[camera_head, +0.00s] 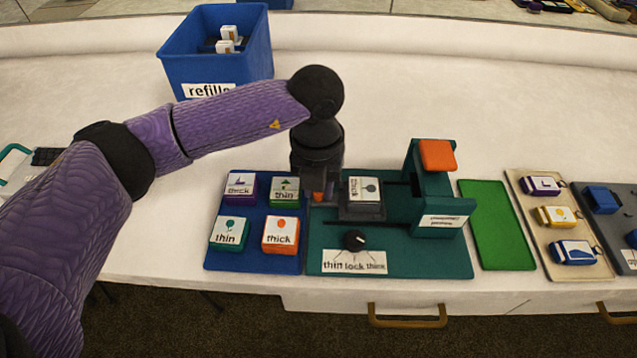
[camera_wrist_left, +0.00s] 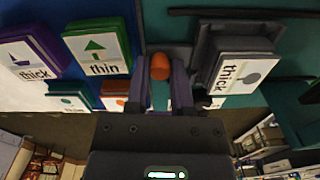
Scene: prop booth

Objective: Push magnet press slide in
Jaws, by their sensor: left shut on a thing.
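The magnet press (camera_head: 425,190) is a teal frame with an orange pad on top, standing on a teal base. Its dark grey slide (camera_head: 362,212) sits left of the frame, outside it, holding a white-topped block (camera_head: 364,188) marked "thick". The block also shows in the left wrist view (camera_wrist_left: 232,73). My left gripper (camera_head: 318,196) points down at the slide's left end, shut on an orange handle. The handle (camera_wrist_left: 160,67) shows between the fingers in the wrist view. My right gripper is not in view.
A blue tray (camera_head: 252,262) with several labelled blocks lies left of the press. A black dial (camera_head: 354,240) is at the base's front. A green mat (camera_head: 497,225) and a tan tray (camera_head: 540,270) lie to the right. A blue refills bin (camera_head: 215,60) stands behind.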

